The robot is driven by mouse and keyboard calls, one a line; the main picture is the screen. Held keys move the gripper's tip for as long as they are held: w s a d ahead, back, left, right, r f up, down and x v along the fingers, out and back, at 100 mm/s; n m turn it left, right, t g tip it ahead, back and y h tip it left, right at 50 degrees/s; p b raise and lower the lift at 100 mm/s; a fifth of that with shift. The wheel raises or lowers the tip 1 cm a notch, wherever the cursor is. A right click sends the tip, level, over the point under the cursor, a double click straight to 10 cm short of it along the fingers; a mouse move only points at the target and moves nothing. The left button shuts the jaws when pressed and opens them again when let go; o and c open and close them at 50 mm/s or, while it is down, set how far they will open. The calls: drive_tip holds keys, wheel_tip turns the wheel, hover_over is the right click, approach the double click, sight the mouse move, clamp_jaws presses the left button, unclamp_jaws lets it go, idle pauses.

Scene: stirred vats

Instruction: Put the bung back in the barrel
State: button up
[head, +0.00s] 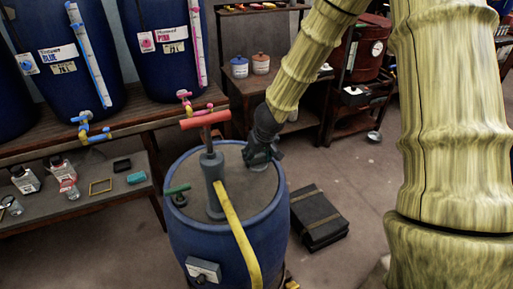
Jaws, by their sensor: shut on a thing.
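The blue barrel (200,243) stands upright in the middle of the head view, with a flat grey-brown top (262,186). My gripper (262,156) comes down from the upper right to the far right part of the barrel's top. It is shut on a small dark thing, apparently the bung, which the fingers mostly hide. I cannot tell whether the bung touches the top. The bung hole cannot be made out.
A grey pump (213,170) with a red handle and yellow hose (237,235) rises from the barrel's top. Blue vats (75,50) stand on a bench behind. A dark flat case (318,217) lies on the floor at right.

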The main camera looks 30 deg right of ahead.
drive_tip(key=shift+w+d+f+p, duration=0.15)
drive_tip(key=shift+w+d+f, duration=0.5)
drive_tip(key=shift+w, duration=0.55)
drive_tip(key=shift+w+d+f+p, duration=0.1)
drive_tip(key=shift+w+d+f, duration=0.6)
drive_tip(key=shift+w, duration=0.55)
drive_tip(key=shift+w+d+f+p, duration=0.15)
drive_tip(key=shift+w+d+f, duration=0.35)
drive_tip(key=shift+w+f, duration=0.5)
drive_tip(key=shift+w, duration=0.2)
drive_tip(key=o, duration=1)
drive_tip(key=shift+r, duration=0.5)
drive_tip(key=p+v, duration=0.5)
drive_tip(key=v, duration=0.6)
drive_tip(key=shift+s+r+p, duration=0.2)
drive_tip(key=shift+s+p, duration=0.1)
drive_tip(key=shift+p, duration=0.05)
